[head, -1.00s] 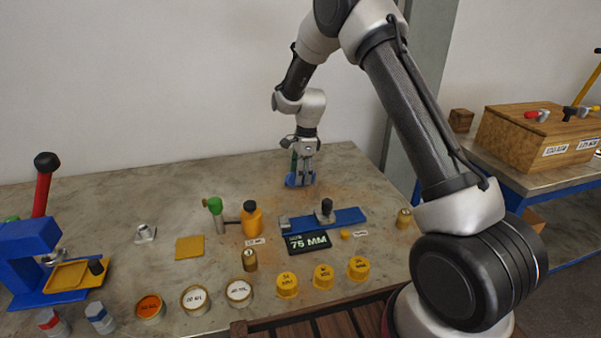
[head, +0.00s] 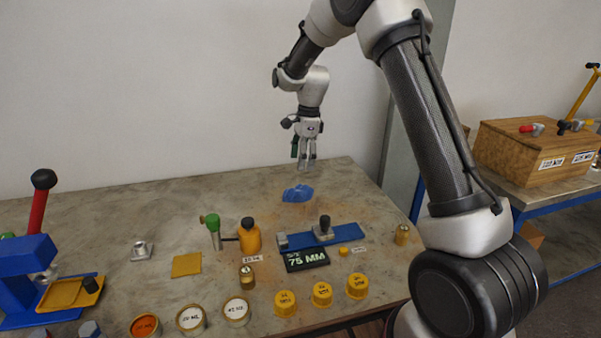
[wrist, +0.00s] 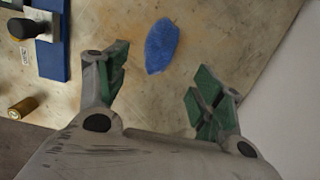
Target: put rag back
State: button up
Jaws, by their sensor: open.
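The blue rag (head: 297,193) lies crumpled on the worktable (head: 140,215) near its back edge. In the wrist view the rag (wrist: 162,45) lies flat on the stained tabletop, beyond my fingertips and apart from them. My gripper (head: 306,166) hangs above and slightly to the right of the rag in the head view. In the wrist view my gripper (wrist: 160,92) shows its two green-padded fingers spread wide with nothing between them.
A blue slide gauge (head: 345,233) with a "75 MM" display (head: 307,260) stands in front of the rag. An orange bottle (head: 249,236), a yellow square (head: 187,264) and several labelled yellow caps (head: 322,293) stand nearer. The tabletop around the rag is clear.

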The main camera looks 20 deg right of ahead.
jog(key=s+d+r+n+t, duration=0.1)
jog(key=s+d+r+n, duration=0.35)
jog(key=s+r, duration=0.5)
jog(key=s+d+r+n+t, duration=0.1)
jog(key=s+d+r+n, duration=0.35)
jog(key=s+r, duration=0.45)
jog(key=s+d+n+t, duration=0.1)
jog(key=s+n, duration=0.3)
jog(key=s, duration=0.6)
jog(key=s+d+f+n+t+h, duration=0.1)
jog(key=s+d+n, duration=0.2)
jog(key=s, duration=0.7)
jog(key=shift+s+d+f+n, duration=0.2)
jog(key=shift+s+f+n, duration=0.15)
jog(key=shift+n, duration=0.65)
jog(key=shift+r, duration=0.1)
